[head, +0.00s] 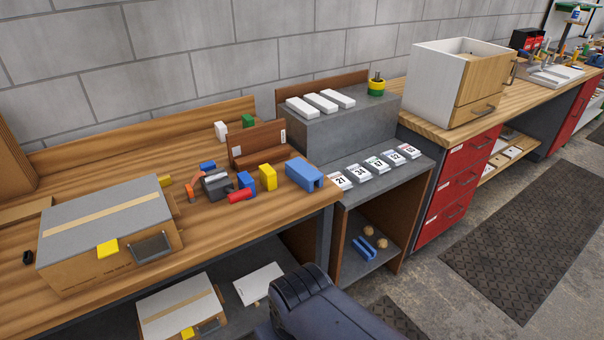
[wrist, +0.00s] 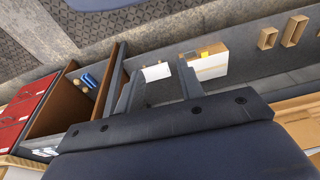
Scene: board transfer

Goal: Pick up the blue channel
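A blue channel-shaped block (head: 303,174) lies on the wooden bench near its right front corner, its hollow facing down. A second, smaller blue channel-like piece (head: 365,248) lies in the open grey compartment lower right, beside round tan pieces. It also shows in the wrist view (wrist: 92,80), at the left. My gripper (wrist: 159,68) is open in the wrist view, its two fingers apart with nothing between them. It is not touching either blue piece. In the head view my dark arm covers the bottom middle, and the fingers do not show.
A yellow block (head: 267,177), a red cylinder (head: 240,196) and a small blue block (head: 246,182) stand close left of the large blue piece. A grey-lidded box (head: 75,232) fills the bench's left. Numbered tags (head: 376,165) line the grey ledge. Brown panels wall the lower compartment.

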